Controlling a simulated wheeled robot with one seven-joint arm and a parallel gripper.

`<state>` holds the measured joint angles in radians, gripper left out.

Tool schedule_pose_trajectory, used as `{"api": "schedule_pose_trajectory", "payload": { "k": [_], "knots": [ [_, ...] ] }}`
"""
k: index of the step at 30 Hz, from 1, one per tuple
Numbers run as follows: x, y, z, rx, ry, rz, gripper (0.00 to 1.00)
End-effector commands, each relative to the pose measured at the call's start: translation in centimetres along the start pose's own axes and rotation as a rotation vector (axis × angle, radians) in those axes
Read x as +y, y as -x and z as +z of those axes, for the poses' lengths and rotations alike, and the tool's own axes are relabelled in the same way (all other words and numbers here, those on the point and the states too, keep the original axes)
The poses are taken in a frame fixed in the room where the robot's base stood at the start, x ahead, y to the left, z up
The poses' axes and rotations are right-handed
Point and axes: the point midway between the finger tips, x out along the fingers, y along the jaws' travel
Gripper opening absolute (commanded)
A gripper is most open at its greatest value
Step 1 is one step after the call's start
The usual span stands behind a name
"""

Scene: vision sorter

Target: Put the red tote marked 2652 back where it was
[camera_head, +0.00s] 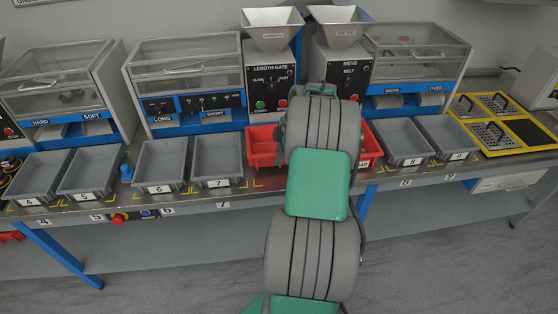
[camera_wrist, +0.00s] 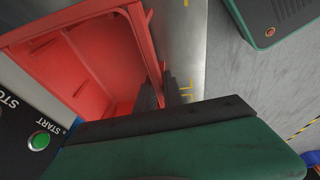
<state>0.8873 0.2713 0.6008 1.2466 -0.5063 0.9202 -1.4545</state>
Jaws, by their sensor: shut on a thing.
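A red tote (camera_wrist: 85,55) fills the upper left of the wrist view; its inside looks empty. My gripper (camera_wrist: 162,92) is shut on the tote's near wall, one dark finger on each side of it. In the head view, red tote parts show left (camera_head: 264,146) and right (camera_head: 371,147) of my arm, on the bench below the hoppers. My arm hides the middle, so I cannot tell whether they are one tote or two. The right part has a white label, too small and partly covered to read.
The length gate machine (camera_head: 268,85) and sieve machine (camera_head: 340,72) stand close behind the red parts. Yellow corner marks lie on the bench. The floor in front is clear.

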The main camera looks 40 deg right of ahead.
Motion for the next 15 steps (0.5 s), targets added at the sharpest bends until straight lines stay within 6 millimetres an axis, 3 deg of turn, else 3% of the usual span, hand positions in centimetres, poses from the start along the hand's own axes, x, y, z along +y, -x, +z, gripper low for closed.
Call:
{"api": "schedule_pose_trajectory", "payload": {
  "k": [3, 13, 14, 15],
  "knots": [
    [-0.4, -1.8, 0.5, 0.001, -0.001, -0.003, 0.0],
    [-0.4, -2.4, 0.7, 0.0, 0.0, -0.001, 0.0],
    [-0.4, -2.2, 0.6, 0.0, -0.001, -0.002, 0.14],
    [-0.4, -2.2, 0.6, 0.0, -0.001, -0.002, 0.17]
  ]
}}
